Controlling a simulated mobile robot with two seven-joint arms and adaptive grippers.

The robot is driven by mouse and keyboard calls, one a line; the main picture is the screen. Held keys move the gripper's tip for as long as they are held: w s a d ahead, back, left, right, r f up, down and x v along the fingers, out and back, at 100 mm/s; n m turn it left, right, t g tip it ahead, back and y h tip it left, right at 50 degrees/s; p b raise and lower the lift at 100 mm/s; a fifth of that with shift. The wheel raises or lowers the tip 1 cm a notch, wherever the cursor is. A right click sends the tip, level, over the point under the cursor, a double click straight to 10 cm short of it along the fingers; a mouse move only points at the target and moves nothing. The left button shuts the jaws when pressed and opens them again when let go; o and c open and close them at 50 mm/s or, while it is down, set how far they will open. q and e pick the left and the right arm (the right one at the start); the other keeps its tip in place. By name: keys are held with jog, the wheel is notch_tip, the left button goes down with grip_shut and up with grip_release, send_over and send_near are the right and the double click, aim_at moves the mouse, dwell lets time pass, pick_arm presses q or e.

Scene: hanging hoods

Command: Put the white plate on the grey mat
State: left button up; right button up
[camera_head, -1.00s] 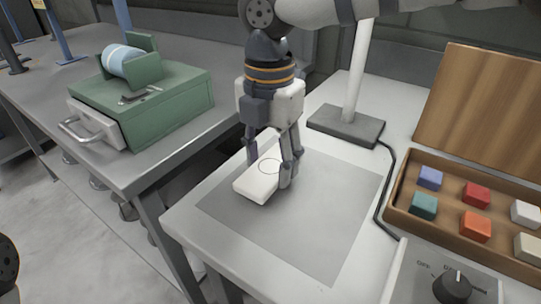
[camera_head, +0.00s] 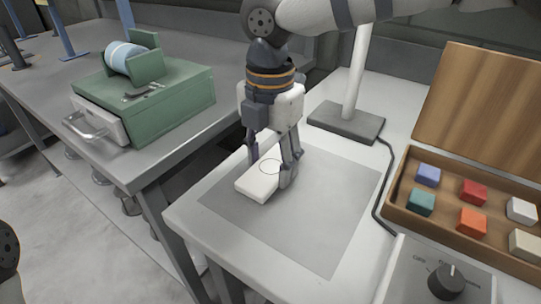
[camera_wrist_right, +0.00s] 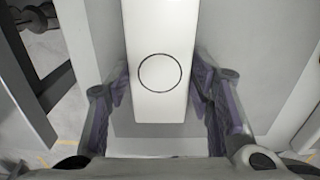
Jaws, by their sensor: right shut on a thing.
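The white plate (camera_head: 258,184) is a flat oblong block with a thin circle drawn on its top. It lies level at the left part of the grey mat (camera_head: 327,222), on it or just above it; I cannot tell if it touches. My right gripper (camera_head: 273,172) comes from above and is shut on the plate, one finger on each long side. In the right wrist view the plate (camera_wrist_right: 160,40) runs between the two fingers (camera_wrist_right: 160,98), with the mat behind it. My left gripper is not in view.
A lamp post on a dark base (camera_head: 346,121) stands behind the mat, its cable running down the right side. An open wooden box (camera_head: 396,209) with coloured cubes and a dial panel (camera_head: 420,262) are at the right. A green box with a drawer (camera_head: 170,108) is on the left bench.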

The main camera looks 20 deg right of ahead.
jog(key=o, duration=1.3)
jog(key=shift+f, duration=0.1)
jog(key=shift+o, duration=0.2)
